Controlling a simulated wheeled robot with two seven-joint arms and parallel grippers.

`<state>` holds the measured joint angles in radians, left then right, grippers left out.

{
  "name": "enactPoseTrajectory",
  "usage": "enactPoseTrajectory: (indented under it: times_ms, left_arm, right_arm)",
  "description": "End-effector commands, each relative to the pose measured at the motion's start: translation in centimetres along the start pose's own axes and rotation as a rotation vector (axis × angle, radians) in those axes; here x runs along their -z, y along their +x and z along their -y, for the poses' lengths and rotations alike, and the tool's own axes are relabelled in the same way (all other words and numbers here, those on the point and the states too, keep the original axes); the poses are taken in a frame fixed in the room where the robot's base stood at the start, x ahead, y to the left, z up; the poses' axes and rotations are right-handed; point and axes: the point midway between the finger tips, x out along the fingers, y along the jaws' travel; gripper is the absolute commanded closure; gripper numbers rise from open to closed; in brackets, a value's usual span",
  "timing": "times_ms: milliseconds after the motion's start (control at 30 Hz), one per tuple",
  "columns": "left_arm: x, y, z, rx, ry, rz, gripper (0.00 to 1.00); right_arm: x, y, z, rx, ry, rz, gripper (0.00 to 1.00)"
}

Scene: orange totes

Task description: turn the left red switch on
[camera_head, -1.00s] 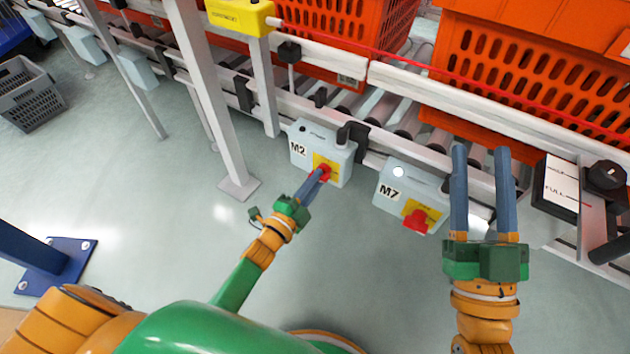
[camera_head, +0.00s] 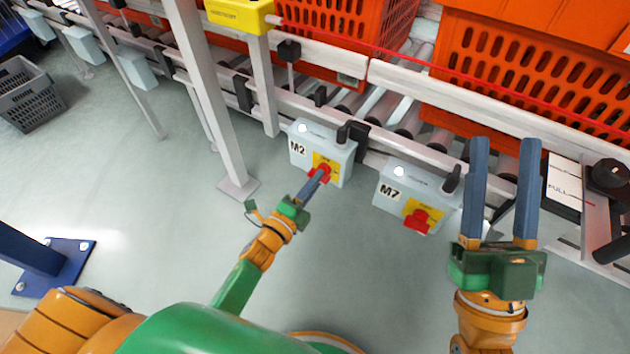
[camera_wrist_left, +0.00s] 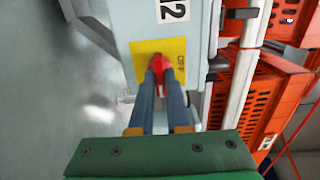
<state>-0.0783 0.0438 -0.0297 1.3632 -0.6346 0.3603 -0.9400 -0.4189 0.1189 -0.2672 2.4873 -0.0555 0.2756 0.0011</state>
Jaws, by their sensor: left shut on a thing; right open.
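The left red switch (camera_head: 327,171) is on the yellow plate of the grey-blue M2 box (camera_head: 301,152). My left gripper (camera_head: 321,175) is shut on this switch. In the left wrist view the red switch (camera_wrist_left: 159,63) shows between the fingertips (camera_wrist_left: 160,75), in front of the yellow plate (camera_wrist_left: 172,47); the fingers hide part of it. A white lamp (camera_head: 302,127) shows bright on top of the M2 box. My right gripper (camera_head: 503,142) is open and empty, to the right of the M7 box (camera_head: 386,190), whose red switch (camera_head: 416,221) is untouched.
A conveyor with a pale rail (camera_head: 460,110) runs behind the boxes and carries orange totes (camera_head: 535,75). A grey post (camera_head: 205,90) stands left of the M2 box. A black knob (camera_head: 608,176) is at far right. A grey crate (camera_head: 30,95) stands on the floor.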

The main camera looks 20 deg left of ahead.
Motion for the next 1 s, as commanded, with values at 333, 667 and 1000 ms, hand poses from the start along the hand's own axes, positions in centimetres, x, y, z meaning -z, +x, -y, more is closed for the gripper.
enactPoseTrajectory:
  times_ms: [333, 667, 1000]
  left_arm:
    - [-0.1, 0.2, 0.5, 0.011, 0.004, 0.002, 0.55]
    - [-0.1, 0.1, 0.2, 0.004, 0.003, 0.003, 0.55]
    - [-0.1, -2.9, 0.4, 0.003, 0.002, 0.002, 0.55]
  right_arm:
    - [0.0, 0.0, 0.0, 0.000, 0.001, 0.002, 0.50]
    - [0.0, 0.0, 0.0, 0.000, 0.000, 0.001, 0.50]
    - [-5.8, -0.7, -0.8, -0.019, -0.003, 0.326, 0.50]
